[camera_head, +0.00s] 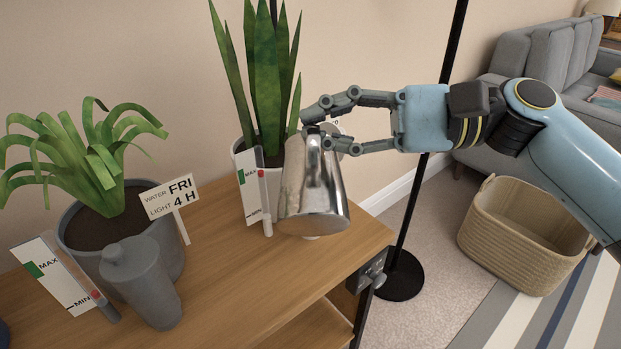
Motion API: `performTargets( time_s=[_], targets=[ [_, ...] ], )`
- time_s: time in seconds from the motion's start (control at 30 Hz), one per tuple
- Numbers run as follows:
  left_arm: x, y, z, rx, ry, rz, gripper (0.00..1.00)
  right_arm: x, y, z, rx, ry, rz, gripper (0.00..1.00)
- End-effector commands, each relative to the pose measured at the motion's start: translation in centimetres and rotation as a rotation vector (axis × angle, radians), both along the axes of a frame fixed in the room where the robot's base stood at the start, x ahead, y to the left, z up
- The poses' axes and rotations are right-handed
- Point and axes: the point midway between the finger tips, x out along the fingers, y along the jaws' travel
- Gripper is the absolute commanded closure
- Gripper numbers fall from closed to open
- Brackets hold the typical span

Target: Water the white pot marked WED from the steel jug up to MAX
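The steel jug (316,195) is in front of the right side of the white pot (238,147), which holds a tall snake plant (265,85). The jug looks tilted; I cannot tell whether its bottom touches the wood. My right gripper (316,131) has its fingers closed around the jug's upper part near the handle. A gauge (250,190) with a green MAX band and a red marker near its top stands at the white pot. No WED label is readable; a small tag behind the fingers is mostly hidden. My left gripper is out of view.
A grey pot (170,255) with a leafy plant stands left, with a FRI sign (170,195) and its own gauge (55,275). A grey bottle (140,285) stands before it. The wooden top (235,285) is clear at front centre. A basket (515,250) is on the floor.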

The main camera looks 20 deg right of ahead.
Motion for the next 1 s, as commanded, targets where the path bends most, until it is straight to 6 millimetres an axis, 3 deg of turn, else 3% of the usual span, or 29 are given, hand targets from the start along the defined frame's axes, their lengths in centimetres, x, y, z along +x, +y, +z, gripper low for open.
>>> performTargets(
  time_s=[0.03, 0.13, 0.2, 0.5, 1.0],
  targets=[
    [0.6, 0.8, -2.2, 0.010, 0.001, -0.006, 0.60, -1.5, 0.4, -3.2, -0.039, -0.100, 0.001, 1.00],
    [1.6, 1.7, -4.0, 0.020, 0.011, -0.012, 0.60, -3.0, 0.9, -5.1, -0.107, -0.312, 0.000, 1.00],
    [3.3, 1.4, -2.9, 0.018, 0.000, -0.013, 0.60, -3.1, 0.9, -4.2, -0.117, -0.352, -0.004, 1.00],
    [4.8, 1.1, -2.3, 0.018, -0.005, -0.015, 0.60, -3.4, 1.0, -4.0, -0.128, -0.391, -0.003, 1.00],
    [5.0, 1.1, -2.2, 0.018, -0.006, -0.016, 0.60, -3.4, 1.0, -4.0, -0.128, -0.394, -0.004, 1.00]
  ],
)
